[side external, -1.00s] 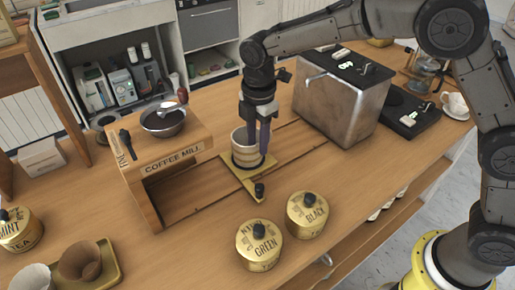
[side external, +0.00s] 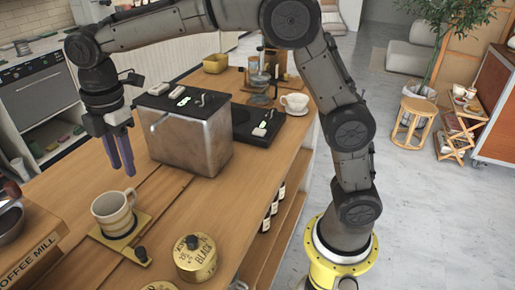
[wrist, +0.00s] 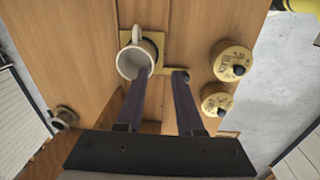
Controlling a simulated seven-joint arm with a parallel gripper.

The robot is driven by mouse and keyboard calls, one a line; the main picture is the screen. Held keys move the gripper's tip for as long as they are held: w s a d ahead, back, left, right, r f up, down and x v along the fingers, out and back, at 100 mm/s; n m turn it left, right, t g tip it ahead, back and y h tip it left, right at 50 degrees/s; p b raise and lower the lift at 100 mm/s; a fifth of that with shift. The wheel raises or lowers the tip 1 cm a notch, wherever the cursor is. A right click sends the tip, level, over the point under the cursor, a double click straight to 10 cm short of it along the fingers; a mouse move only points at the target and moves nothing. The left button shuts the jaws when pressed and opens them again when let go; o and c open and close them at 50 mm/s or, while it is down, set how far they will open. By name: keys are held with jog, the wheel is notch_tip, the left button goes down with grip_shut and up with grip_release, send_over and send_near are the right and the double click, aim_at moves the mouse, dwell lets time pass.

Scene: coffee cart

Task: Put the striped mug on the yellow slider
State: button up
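The striped mug (side external: 113,214), cream with brown bands, stands upright on the yellow slider (side external: 142,220), a flat yellow plate with a dark knob at its near end. In the wrist view the mug (wrist: 134,62) is upright with its handle pointing up the picture, and the slider (wrist: 158,44) shows beneath it. My gripper (side external: 124,172) is above and behind the mug in the side view, apart from it. Its two dark fingers are apart with nothing between them, as the wrist view also shows (wrist: 163,76).
A metal box machine (side external: 190,135) stands right of my gripper. Round tea tins, including the black tea tin (side external: 196,257), stand near the slider. The coffee mill (side external: 30,262) is at lower left. A white cup (side external: 294,103) sits farther back. Wood between the slider and the machine is clear.

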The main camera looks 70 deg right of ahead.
jog(key=s+d+r+m+t, duration=0.35)
jog(key=s+d+m, duration=0.9)
jog(key=s, duration=0.55)
jog(key=s+d+f+m+t, duration=0.1)
jog(key=s+d+f+m, duration=0.2)
jog(key=s, duration=0.5)
jog(key=shift+s+d+f+m, duration=0.2)
jog(key=shift+s+f+m, duration=0.25)
jog(key=shift+m, duration=0.5)
